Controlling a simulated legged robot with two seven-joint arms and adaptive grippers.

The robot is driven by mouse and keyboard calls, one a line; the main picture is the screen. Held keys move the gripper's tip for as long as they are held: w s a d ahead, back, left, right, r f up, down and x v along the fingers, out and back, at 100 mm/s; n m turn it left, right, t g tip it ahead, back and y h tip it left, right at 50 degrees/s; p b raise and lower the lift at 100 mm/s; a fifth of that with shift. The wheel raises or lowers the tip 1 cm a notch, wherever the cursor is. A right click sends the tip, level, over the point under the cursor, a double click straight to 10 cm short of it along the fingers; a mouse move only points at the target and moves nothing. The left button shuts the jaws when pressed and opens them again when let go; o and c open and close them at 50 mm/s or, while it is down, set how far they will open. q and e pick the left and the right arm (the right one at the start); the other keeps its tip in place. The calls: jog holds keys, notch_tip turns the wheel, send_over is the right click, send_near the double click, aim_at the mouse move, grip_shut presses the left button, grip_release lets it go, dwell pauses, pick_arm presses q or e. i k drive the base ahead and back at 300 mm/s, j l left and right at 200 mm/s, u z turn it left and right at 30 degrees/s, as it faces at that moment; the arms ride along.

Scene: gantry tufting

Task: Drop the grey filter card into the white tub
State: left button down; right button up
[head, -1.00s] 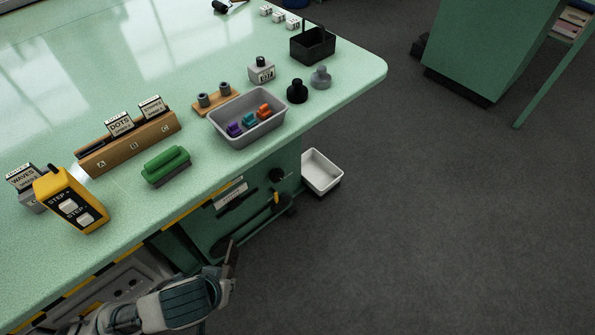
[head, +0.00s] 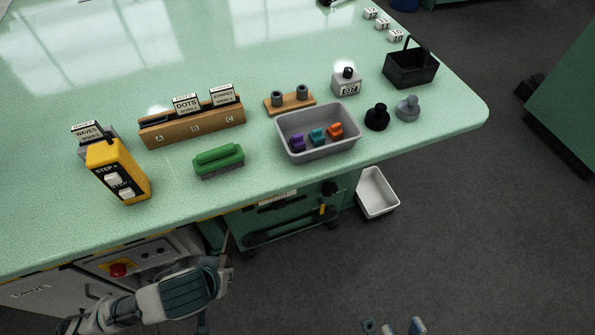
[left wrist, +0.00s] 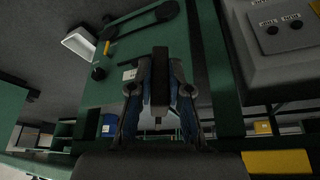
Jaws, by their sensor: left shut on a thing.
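The white tub (head: 377,193) stands low beside the bench, below the table's front edge, and appears empty. It also shows at the upper left of the left wrist view (left wrist: 90,38). My left gripper (head: 224,270) is below the bench edge, left of the tub; its fingers are mostly hidden in the head view. In the left wrist view it is shut on a thin dark piece (left wrist: 160,72), seen nearly edge-on, which appears to be the grey filter card. My right gripper (head: 393,327) shows only its fingertips at the bottom edge, apart and with nothing visible between them.
On the green bench are a grey tray (head: 318,145) with coloured pieces, a green brush (head: 218,160), a yellow step controller (head: 118,172), a wooden card rack (head: 192,128) and a black basket (head: 411,68). Below, the machine has a red button (head: 118,269). Floor right of the tub is clear.

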aim_at(369, 187)
jog(key=i+l+u, duration=0.1)
jog(key=l, duration=0.4)
jog(key=i+l, duration=0.2)
jog(key=l, duration=0.3)
jog(key=i+l+u, duration=0.15)
jog(key=l, duration=0.35)
jog(key=i+l+u, duration=0.1)
jog(key=l, duration=0.45)
jog(key=l+u, duration=0.1)
jog(key=l, duration=0.4)
jog(key=i+l, duration=0.1)
jog(key=l, duration=0.35)
jog(key=i+l, duration=0.1)
jog(key=l, duration=0.35)
jog(key=i+l, duration=0.1)
jog(key=l, duration=0.35)
jog(key=i+l, duration=0.1)
jog(key=l, duration=0.3)
jog(key=i+l, duration=0.1)
jog(key=l, duration=0.35)
jog(key=i+j, duration=0.75)
